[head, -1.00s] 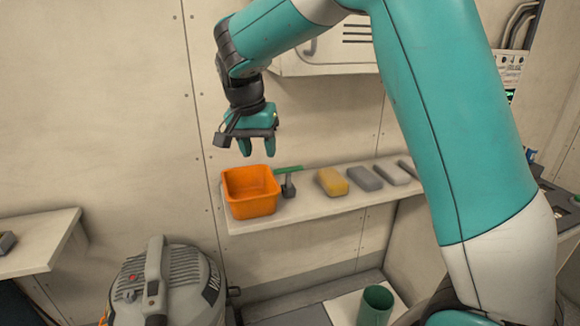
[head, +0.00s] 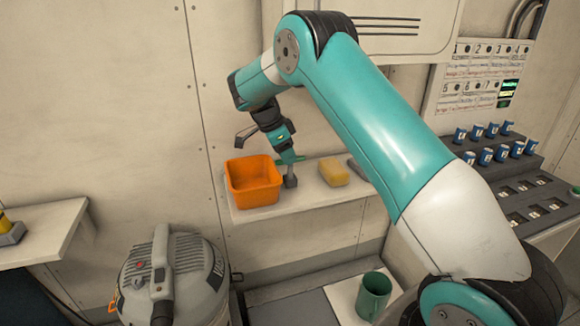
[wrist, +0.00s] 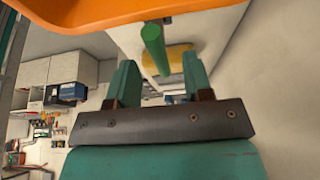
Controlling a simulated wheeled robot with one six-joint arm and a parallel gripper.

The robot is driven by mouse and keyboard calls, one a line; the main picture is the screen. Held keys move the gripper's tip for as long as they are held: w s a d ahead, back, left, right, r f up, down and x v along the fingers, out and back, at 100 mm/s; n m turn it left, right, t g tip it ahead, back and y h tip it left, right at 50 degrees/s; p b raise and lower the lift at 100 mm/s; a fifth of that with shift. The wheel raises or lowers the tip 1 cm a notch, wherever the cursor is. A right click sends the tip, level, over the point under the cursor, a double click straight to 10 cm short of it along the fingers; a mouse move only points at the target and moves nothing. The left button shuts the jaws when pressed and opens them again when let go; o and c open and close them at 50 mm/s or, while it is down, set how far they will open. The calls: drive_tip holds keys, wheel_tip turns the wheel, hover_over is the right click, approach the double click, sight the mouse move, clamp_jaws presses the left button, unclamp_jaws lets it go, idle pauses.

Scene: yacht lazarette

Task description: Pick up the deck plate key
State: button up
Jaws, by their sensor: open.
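The deck plate key looks to be the tool with a green bar handle and a grey lower part (head: 291,181), upright on the wall shelf just right of the orange bin. My gripper (head: 287,157) is right above it in the head view, and its fingers partly cover the handle. In the wrist view the green handle (wrist: 154,50) points toward my gripper (wrist: 160,82), between the two fingers in the picture. The fingers are apart with nothing held. I cannot tell whether they touch the handle.
The orange bin (head: 254,184) stands close at the left, its rim (wrist: 110,14) across the top of the wrist view. A yellow sponge (head: 333,172) lies to the right on the shelf (head: 290,206). A grey vacuum (head: 176,275) and a green cup (head: 373,296) are below.

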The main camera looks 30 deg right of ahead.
sight(290, 172)
drive_tip(key=shift+a+p+x, duration=0.1)
drive_tip(key=shift+p+x, duration=0.3)
drive_tip(key=shift+x, duration=0.75)
drive_tip(key=shift+a+p+x, duration=0.15)
drive_tip(key=shift+p+x, duration=0.2)
drive_tip(key=shift+x, duration=0.75)
drive_tip(key=shift+f, duration=0.15)
drive_tip(key=shift+c, duration=0.4)
clamp_jaws()
drive_tip(key=shift+w, duration=0.1)
